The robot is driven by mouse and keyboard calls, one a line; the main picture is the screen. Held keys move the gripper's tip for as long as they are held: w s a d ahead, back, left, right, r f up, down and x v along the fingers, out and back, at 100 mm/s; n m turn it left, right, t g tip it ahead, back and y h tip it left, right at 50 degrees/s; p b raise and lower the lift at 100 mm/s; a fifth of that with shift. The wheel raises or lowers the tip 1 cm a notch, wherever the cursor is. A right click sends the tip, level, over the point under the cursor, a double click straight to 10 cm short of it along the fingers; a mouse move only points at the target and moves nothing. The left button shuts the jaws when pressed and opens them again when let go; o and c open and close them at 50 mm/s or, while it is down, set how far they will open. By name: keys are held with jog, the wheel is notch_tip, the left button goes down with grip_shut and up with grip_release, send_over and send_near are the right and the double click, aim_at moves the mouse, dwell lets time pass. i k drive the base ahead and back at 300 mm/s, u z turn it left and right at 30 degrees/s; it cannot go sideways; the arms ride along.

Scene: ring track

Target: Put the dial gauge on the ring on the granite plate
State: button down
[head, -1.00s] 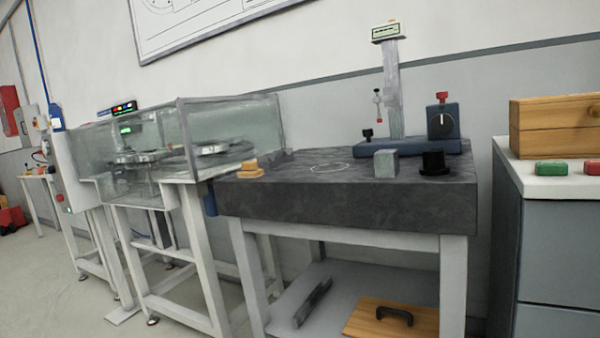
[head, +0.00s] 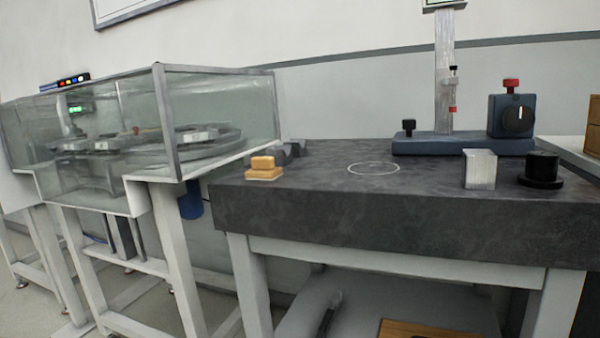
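The granite plate (head: 300,208) is a thick dark slab on a light frame, in the middle and right of the head view. The ring (head: 374,168) is a thin pale circle marked on its top, and nothing stands inside it. I cannot pick out a dial gauge for certain. At the back of the plate is a blue base (head: 455,146) with a grey upright column, cut off by the top edge of the picture. My gripper is not in view.
A grey metal block (head: 480,169) and a black stepped cylinder (head: 542,168) stand at the plate's right. Stacked yellow-orange blocks (head: 263,168) sit near its left corner. A glass-walled machine (head: 215,120) stands left of the plate. The plate's front middle is clear.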

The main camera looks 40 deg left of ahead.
aim_at(351, 170)
jog(key=u, duration=0.4)
jog(key=i, duration=1)
jog(key=z, duration=0.05)
